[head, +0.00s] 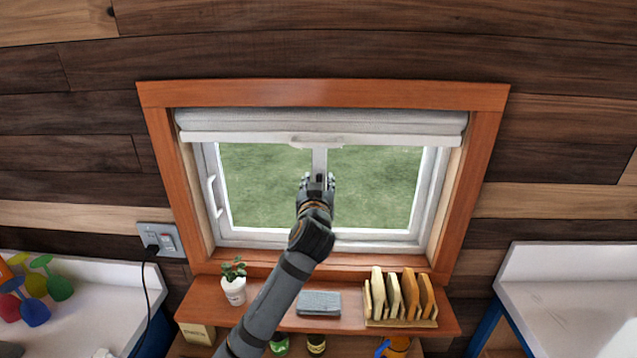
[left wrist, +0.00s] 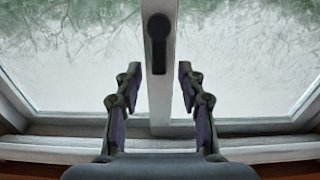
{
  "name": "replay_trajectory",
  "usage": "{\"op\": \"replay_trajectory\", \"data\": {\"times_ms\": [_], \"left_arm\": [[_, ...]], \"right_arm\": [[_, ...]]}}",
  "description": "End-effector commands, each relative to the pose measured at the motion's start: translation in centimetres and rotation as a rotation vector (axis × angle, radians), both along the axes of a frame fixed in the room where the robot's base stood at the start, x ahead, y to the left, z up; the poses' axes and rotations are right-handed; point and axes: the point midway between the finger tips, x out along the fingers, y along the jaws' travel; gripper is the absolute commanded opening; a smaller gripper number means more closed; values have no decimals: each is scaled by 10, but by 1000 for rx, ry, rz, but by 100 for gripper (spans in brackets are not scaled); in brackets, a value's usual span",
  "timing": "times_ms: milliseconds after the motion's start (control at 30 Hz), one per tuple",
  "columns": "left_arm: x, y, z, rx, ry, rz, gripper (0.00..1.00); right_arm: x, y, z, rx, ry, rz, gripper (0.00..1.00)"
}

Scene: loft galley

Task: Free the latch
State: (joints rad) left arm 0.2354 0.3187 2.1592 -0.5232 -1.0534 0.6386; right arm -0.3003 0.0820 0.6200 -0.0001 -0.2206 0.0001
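The latch (left wrist: 158,42) is a dark handle on the white middle bar of the window, seen in the left wrist view. It has a round top and its lever hangs straight down. My left gripper (left wrist: 158,78) is open, with one finger on each side of the bar and latch. Its tips appear level with the lever's lower end, and gaps show on both sides. In the head view my left gripper (head: 317,183) is in front of the window's middle bar (head: 320,160) and hides the latch. My right gripper is in neither view.
The window has an orange-brown wooden frame (head: 325,94), a raised blind (head: 320,125) and a white side handle (head: 212,195). Below, a shelf holds a potted plant (head: 233,287), a grey box (head: 319,302) and a rack with upright slabs (head: 400,323).

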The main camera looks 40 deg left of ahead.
Motion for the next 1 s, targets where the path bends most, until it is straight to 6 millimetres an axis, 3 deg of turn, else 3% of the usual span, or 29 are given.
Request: {"op": "replay_trajectory", "data": {"times_ms": [200, 433, 600, 1000], "left_arm": [[-5, -4, -1, -1, 2, -1, 40], [-43, -27, -2, -7, 0, -1, 40], [-60, -37, -1, -4, 0, -1, 40], [-64, -39, 0, 0, 0, 0, 40]], "right_arm": [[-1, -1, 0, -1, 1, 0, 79], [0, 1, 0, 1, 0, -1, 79], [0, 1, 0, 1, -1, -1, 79], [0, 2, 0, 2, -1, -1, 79]]}}
